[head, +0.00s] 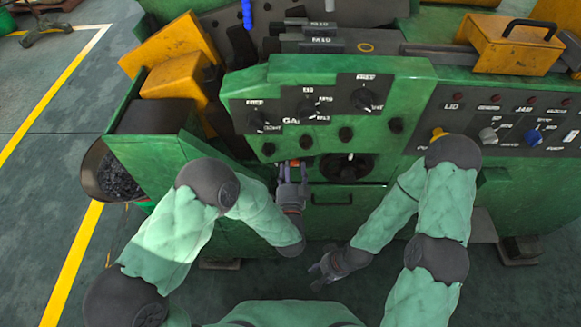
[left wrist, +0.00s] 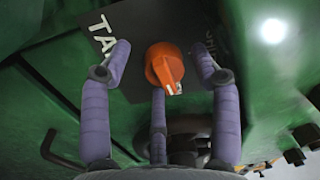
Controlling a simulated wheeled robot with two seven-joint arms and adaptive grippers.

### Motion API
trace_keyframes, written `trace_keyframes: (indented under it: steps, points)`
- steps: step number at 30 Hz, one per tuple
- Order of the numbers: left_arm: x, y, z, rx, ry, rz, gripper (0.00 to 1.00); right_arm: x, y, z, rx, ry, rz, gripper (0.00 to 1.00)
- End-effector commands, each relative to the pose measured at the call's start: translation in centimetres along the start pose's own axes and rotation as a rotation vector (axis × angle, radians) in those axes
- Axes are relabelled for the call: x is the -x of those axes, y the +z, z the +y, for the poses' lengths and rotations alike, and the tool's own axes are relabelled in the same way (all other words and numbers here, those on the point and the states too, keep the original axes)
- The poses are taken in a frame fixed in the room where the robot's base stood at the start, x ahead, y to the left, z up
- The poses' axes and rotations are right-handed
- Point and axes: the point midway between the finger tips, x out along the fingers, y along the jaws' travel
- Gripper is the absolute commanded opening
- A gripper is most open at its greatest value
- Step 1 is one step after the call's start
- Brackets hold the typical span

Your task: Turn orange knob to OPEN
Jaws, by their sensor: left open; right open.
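The orange knob (left wrist: 165,66) sits on the green machine front, on a dark label plate (left wrist: 118,28) with partly hidden white letters. A white mark on the knob faces the lower right of the left wrist view. My left gripper (left wrist: 163,62) is open, its fingers spread around the knob with visible gaps at both sides. In the head view my left gripper (head: 291,172) covers most of the knob, and only a bit of orange (head: 294,163) shows. My right gripper (head: 326,268) is open and empty, low in front of the machine. The OPEN marking is not readable.
Black knobs (head: 367,97) sit on the green panel above. A dark round dial (head: 346,167) is just right of my left gripper, above a drawer handle (head: 332,198). A control panel (head: 510,118) with a yellow knob (head: 438,133) is at right. A scrap chute (head: 112,172) is at left.

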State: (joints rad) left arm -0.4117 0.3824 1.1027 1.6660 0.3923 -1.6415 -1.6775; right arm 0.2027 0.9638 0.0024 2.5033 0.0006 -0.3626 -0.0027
Motion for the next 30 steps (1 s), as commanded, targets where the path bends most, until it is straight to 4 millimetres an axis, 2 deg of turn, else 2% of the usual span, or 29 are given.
trace_keyframes:
  steps: [5,18,24,30]
  points:
    - [1.8,-0.1,0.0,-0.001,0.001,0.003,0.62,0.0,0.0,0.0,0.000,0.000,0.000,0.45]
    - [10.0,0.0,0.1,-0.003,0.003,0.002,0.62,0.0,0.0,0.0,0.000,0.000,0.000,0.45]
    - [11.7,0.1,0.1,-0.001,0.003,-0.001,0.62,0.0,0.0,0.0,0.000,0.000,0.000,0.45]
    - [12.0,0.1,0.1,-0.002,0.003,-0.002,0.62,0.0,0.0,0.0,0.000,0.000,0.000,0.45]
